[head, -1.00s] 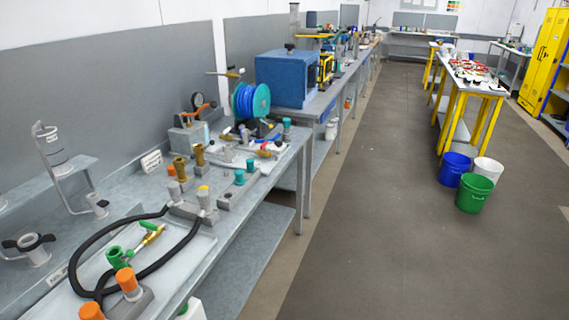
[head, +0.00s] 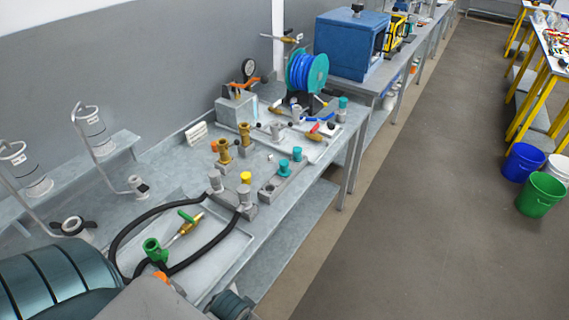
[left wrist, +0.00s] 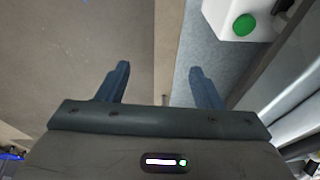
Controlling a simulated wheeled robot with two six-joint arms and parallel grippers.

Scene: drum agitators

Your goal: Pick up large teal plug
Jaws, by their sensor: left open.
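Two teal plugs stand on a grey block on the bench, a front one (head: 283,168) and one just behind it (head: 297,154). Another teal-topped piece (head: 343,102) stands further back by the bench's far end. I cannot tell surely which plug is the large one. My left gripper (left wrist: 159,68) is open and empty in the left wrist view, above the floor and the edge of a grey surface. No plug shows between its fingers. In the head view my left arm fills the lower left corner. My right gripper is not in view.
A black hose loop and a green-ended brass valve (head: 183,230) lie in a tray at the bench front. Brass fittings (head: 224,150) stand left of the plugs. A blue hose reel (head: 305,72) is behind. A white container with a green cap (left wrist: 243,24) is near my left gripper.

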